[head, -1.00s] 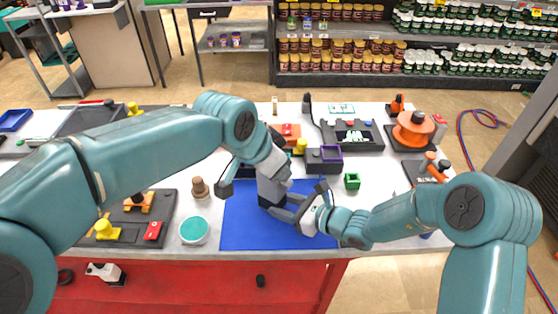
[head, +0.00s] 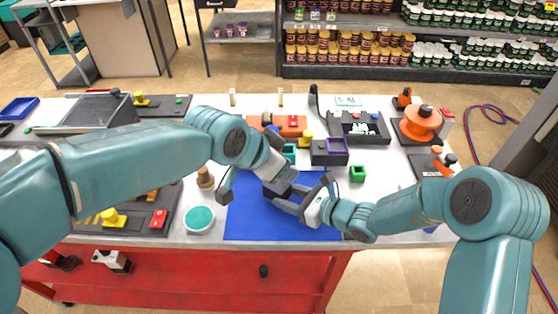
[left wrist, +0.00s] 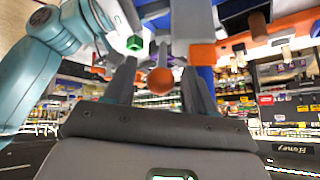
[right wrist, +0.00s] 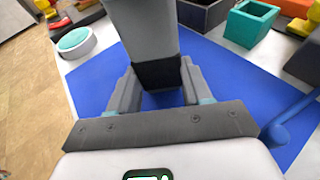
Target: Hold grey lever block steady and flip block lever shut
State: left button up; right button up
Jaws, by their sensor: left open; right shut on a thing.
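The grey lever block (head: 279,187) stands over the blue mat, partly covered by my grippers. In the right wrist view it is a tall grey block (right wrist: 143,32) with a dark lower part. My right gripper (right wrist: 158,72) is shut on that dark part; in the head view the right gripper (head: 290,201) reaches it from the right. My left gripper (left wrist: 159,70) is open, with an orange ball (left wrist: 160,81) showing between its fingers. I cannot tell whether they touch it. The ball looks like the lever's knob, but its link to the block is hidden.
The blue mat (head: 250,220) lies on the white table. A wooden peg (head: 205,179) and a teal-topped round pot (head: 199,219) stand left.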

pick_arm(q)
jog(key=v, duration=1.2)
jog(key=shift+f, duration=0.1)
pick_arm(e)
jog(key=o, duration=0.9)
jog(key=shift+c, duration=0.2)
